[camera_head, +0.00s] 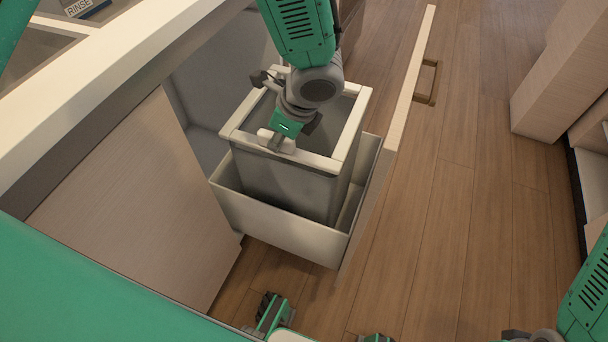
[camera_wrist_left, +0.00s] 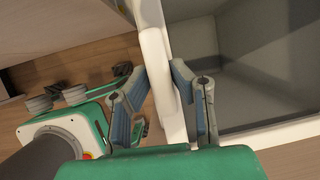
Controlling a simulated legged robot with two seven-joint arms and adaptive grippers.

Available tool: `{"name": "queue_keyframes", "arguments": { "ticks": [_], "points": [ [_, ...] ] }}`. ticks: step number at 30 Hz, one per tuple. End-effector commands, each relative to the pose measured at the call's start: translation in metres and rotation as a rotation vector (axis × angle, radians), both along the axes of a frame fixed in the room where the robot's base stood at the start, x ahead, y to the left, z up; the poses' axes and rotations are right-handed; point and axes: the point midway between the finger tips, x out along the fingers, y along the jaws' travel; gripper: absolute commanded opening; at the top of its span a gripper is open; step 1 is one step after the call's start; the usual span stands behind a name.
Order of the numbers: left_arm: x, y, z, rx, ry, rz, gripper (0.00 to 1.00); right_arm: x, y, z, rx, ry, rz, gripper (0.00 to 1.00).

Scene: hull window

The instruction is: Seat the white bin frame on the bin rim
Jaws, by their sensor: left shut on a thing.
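The white bin frame (camera_head: 353,125) is a square ring lying over the top of the grey bin (camera_head: 285,182). It looks roughly level and lined up with the bin's walls; I cannot tell whether it rests fully on the rim. My left gripper (camera_head: 280,142) is shut on the frame's near side, reaching down from above. In the left wrist view, the fingers (camera_wrist_left: 166,100) straddle the white frame bar (camera_wrist_left: 155,48), one inside and one outside. The grey bin interior (camera_wrist_left: 245,60) shows beyond it. The rim under the frame is hidden.
The bin stands in a pulled-out white drawer (camera_head: 262,222) with a wooden front (camera_head: 411,85) and handle (camera_head: 428,82). A pale counter (camera_head: 110,60) and cabinet panel (camera_head: 130,190) lie on the left. The wooden floor (camera_head: 465,200) is open on the right, up to another cabinet (camera_head: 563,85).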

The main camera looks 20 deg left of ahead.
Motion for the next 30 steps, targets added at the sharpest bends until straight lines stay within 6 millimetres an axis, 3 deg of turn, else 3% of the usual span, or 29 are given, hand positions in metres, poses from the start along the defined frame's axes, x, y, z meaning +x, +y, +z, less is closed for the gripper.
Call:
{"name": "queue_keyframes", "arguments": {
  "ticks": [30],
  "points": [
    [-0.0001,-0.0017,0.0002,0.0,-0.001,0.001,0.0,0.0,0.0,0.0079,0.0,0.0,0.0,0.4]
  ]
}}
